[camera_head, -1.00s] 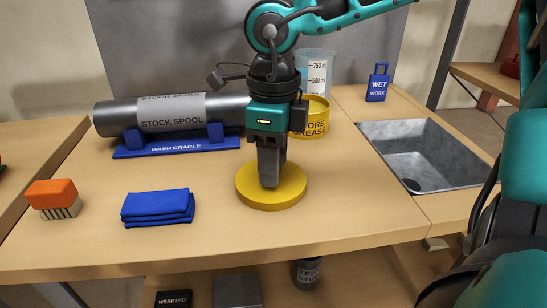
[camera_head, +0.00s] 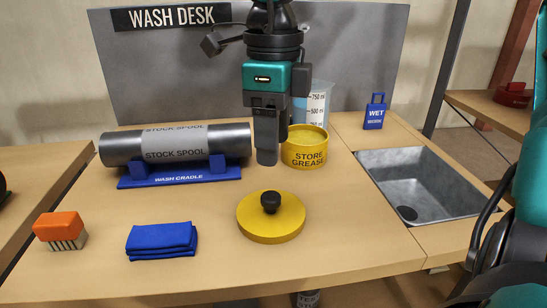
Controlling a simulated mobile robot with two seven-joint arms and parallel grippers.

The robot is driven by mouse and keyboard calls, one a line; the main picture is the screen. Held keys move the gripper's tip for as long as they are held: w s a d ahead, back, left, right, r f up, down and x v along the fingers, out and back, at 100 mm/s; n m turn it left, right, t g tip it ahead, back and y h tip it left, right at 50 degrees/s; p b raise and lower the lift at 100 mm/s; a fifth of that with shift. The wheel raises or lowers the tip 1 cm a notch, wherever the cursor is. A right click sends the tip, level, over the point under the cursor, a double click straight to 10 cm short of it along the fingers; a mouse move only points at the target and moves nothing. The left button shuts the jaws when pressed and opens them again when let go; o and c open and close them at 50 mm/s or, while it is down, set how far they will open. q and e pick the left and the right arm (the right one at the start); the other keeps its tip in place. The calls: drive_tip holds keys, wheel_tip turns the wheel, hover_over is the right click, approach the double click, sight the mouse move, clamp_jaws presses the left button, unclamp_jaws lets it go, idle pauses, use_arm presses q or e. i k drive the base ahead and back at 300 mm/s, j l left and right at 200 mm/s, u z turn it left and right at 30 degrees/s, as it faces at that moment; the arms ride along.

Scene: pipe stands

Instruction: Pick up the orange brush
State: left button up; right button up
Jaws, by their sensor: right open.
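The orange brush (camera_head: 59,225) lies at the left front of the desk, near its left edge. It has an orange block on top and pale bristles facing down. My right gripper (camera_head: 267,160) is open and empty, pointing down above the middle of the desk. It is well to the right of the brush and farther back, in front of the grease tub. My left gripper is not in view.
A yellow lid (camera_head: 271,223) with a black knob and a folded blue cloth (camera_head: 162,240) lie on the desk. Behind are a grey spool (camera_head: 176,144) on a blue cradle (camera_head: 180,180), a yellow grease tub (camera_head: 305,153) and a beaker (camera_head: 320,98). A sink (camera_head: 424,180) is at right.

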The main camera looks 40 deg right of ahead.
sight(64, 230)
drive_tip(key=k, duration=1)
